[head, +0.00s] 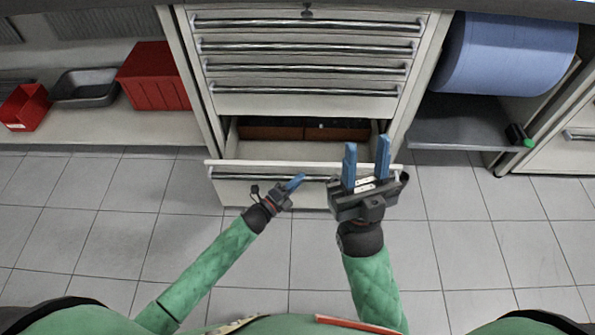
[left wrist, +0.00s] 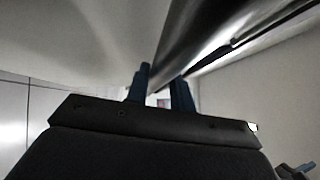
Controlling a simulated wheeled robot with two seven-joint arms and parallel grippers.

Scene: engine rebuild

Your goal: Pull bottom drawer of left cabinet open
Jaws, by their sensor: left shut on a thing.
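The left cabinet (head: 214,130) is white, with several drawers and long metal handles. Its bottom drawer (head: 235,192) stands pulled out, and its inside shows from above. My left gripper (head: 296,181) is shut on the drawer's handle (head: 318,178), near the middle of the front. In the left wrist view, the shiny handle bar (left wrist: 205,38) runs at the blue fingertips of the left gripper (left wrist: 162,88). My right gripper (head: 367,162) is open and empty, its two blue fingers apart above the right part of the drawer front and hiding some of it.
Reddish-brown items (head: 275,132) lie at the back inside the drawer. The upper drawers (head: 305,62) are shut. Red bins (head: 155,75) and a grey tray (head: 85,88) sit on the left shelf. A blue roll (head: 508,52) is at the right. The tiled floor (head: 465,240) is clear.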

